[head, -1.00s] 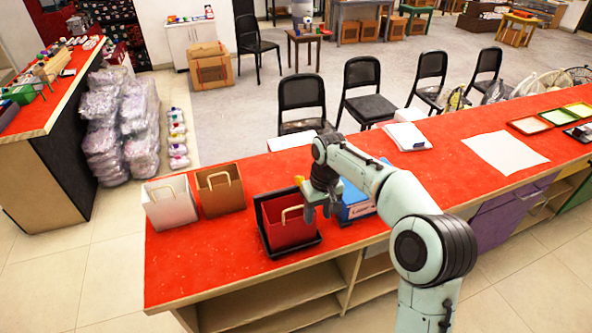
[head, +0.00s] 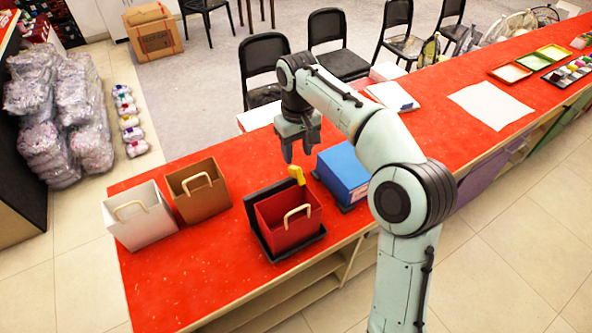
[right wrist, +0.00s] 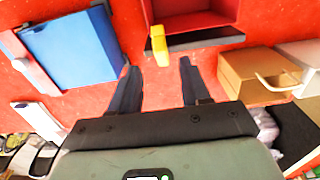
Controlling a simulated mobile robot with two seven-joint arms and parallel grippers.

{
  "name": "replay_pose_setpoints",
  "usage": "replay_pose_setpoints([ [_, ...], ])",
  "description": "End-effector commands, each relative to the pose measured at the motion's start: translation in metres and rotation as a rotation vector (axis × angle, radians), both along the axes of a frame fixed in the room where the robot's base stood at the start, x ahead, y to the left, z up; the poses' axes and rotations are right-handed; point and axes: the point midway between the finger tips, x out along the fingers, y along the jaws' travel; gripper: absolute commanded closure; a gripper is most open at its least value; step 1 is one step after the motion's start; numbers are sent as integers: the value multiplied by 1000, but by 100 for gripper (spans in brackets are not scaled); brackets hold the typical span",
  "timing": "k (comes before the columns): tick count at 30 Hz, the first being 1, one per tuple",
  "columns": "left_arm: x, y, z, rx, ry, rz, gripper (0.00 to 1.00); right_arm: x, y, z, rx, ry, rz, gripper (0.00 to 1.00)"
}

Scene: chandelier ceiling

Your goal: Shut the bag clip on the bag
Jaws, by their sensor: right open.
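The red bag (head: 290,226) with a cream handle stands upright in a black tray on the red counter. The yellow clip (head: 297,174) is at the bag's far right top corner, tilted and sticking up. In the right wrist view, the clip (right wrist: 159,47) overlaps the edge of the bag (right wrist: 200,18); I cannot tell whether its jaws are shut. My right gripper (head: 298,153) is open, with its fingers pointing down just behind and above the clip. My left gripper is out of view.
The black tray (head: 262,243) backs the red bag. A brown bag (head: 200,195) and a white bag (head: 140,225) stand to its left. A blue box (head: 345,172) sits close on the right. Paper (head: 492,105) lies farther right. The left front counter is clear.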

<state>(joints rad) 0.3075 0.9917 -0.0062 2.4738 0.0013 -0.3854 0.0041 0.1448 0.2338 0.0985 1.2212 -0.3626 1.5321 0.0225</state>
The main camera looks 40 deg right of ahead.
Motion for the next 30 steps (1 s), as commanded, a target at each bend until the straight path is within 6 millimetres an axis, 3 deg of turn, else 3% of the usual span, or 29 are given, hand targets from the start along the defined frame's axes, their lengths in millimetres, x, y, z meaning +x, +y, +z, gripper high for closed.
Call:
replay_pose_setpoints([
  [3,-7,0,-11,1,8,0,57,-1,0,-29,1,6,-1,53],
  [9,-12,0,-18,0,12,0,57,0,0,-59,0,2,0,53],
  [15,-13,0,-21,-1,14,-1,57,0,0,-71,1,0,0,53],
  [23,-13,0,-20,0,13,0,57,1,0,-71,1,-1,0,53],
  [28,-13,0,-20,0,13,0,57,1,0,-71,1,-1,0,100],
  [30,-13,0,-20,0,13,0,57,1,0,-71,1,-1,0,100],
])
